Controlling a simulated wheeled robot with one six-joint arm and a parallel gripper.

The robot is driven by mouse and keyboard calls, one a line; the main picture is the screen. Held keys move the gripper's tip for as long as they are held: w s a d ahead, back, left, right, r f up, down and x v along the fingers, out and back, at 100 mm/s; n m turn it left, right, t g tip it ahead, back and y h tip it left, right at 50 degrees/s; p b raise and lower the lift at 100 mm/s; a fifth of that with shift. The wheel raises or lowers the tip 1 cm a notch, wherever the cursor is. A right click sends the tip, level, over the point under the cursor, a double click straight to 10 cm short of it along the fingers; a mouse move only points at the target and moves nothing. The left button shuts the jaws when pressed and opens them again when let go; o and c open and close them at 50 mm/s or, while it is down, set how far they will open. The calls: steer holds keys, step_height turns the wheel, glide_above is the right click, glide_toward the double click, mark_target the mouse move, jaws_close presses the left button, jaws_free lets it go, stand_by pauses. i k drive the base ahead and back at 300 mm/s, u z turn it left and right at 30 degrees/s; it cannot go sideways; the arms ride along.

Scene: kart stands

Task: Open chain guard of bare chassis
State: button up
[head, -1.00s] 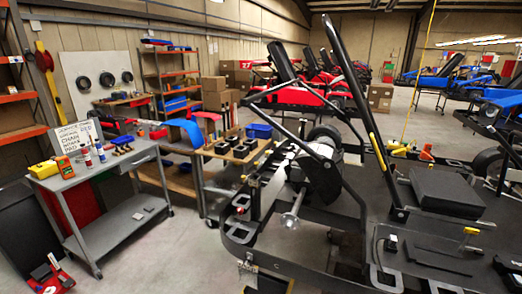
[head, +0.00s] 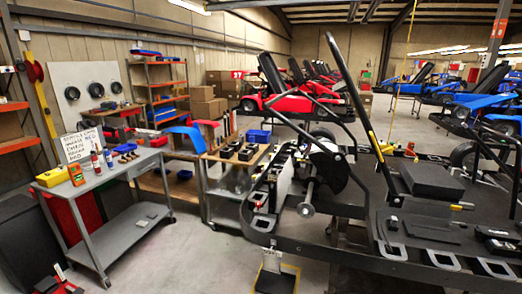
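The bare chassis (head: 345,238) is a black kart frame without bodywork, raised on a stand in the right half of the head view. A dark, rounded plate (head: 328,168) stands by its axle and silver hub (head: 306,208). It may be the chain guard, but I cannot tell for sure, nor whether it is shut. A long black bar with a yellow strip (head: 372,142) rises tilted from the frame. A black seat-like block (head: 432,181) sits on the chassis. My gripper is not in view.
A grey cart (head: 118,172) with bottles and a handwritten sign (head: 80,145) stands at left. A workbench (head: 222,157) with black parts and a blue bin (head: 258,136) adjoins the chassis. Red and blue karts stand behind.

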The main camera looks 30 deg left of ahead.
mark_target(337, 182)
steer(key=u, duration=0.8)
steer(key=i, duration=1.65)
